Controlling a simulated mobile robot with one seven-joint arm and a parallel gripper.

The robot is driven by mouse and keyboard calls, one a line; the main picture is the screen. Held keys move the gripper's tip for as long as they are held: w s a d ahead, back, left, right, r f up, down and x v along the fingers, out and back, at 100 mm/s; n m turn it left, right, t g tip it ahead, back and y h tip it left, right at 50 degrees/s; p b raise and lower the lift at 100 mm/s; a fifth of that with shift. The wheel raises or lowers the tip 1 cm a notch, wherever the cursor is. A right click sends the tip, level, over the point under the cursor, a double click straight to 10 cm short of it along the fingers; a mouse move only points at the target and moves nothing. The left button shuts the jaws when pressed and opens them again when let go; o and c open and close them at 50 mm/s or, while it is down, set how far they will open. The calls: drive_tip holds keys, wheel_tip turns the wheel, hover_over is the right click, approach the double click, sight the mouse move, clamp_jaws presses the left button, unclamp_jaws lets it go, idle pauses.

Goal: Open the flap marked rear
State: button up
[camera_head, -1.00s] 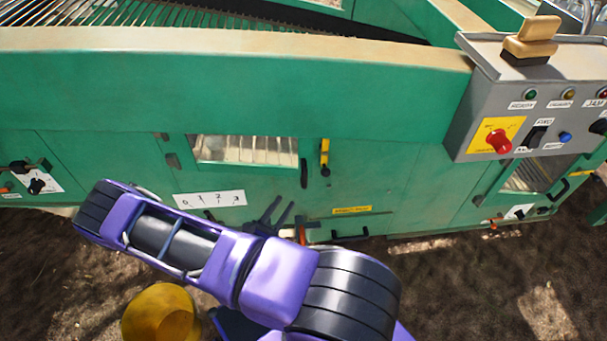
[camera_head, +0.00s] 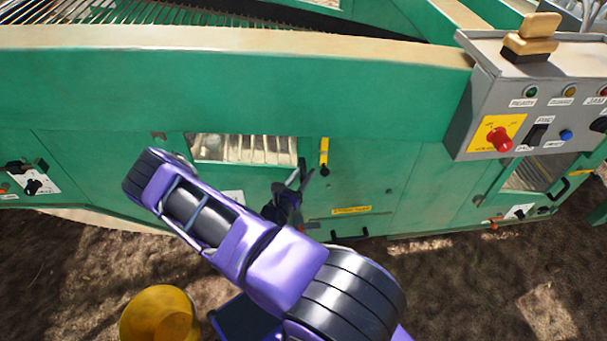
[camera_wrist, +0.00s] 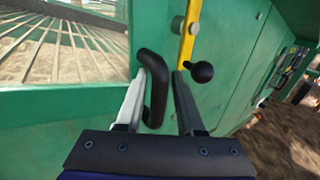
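A green flap with a barred window (camera_head: 240,148) is in the middle of the machine's side, partly hidden by my arm. I cannot read a "rear" mark on any flap. A black bar handle (camera_wrist: 155,88) stands at the right side of this window. A yellow latch bar (camera_head: 324,152) hangs upright just right of the handle; in the wrist view its black knob (camera_wrist: 202,71) shows. My gripper (camera_wrist: 163,72) is open at the handle, which shows between its fingers, close to the left one. I cannot tell whether they touch. In the head view my gripper (camera_head: 294,187) is just below the handle.
A grey control box (camera_head: 530,95) with a red knob juts out at upper right. Another windowed panel (camera_head: 535,174) is at the right, and a latch (camera_head: 35,182) at the left. A yellow round object (camera_head: 160,314) is on the dirt floor at lower left.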

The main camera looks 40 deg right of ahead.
drive_tip(key=shift+c, duration=0.2)
clamp_jaws()
idle(1.1)
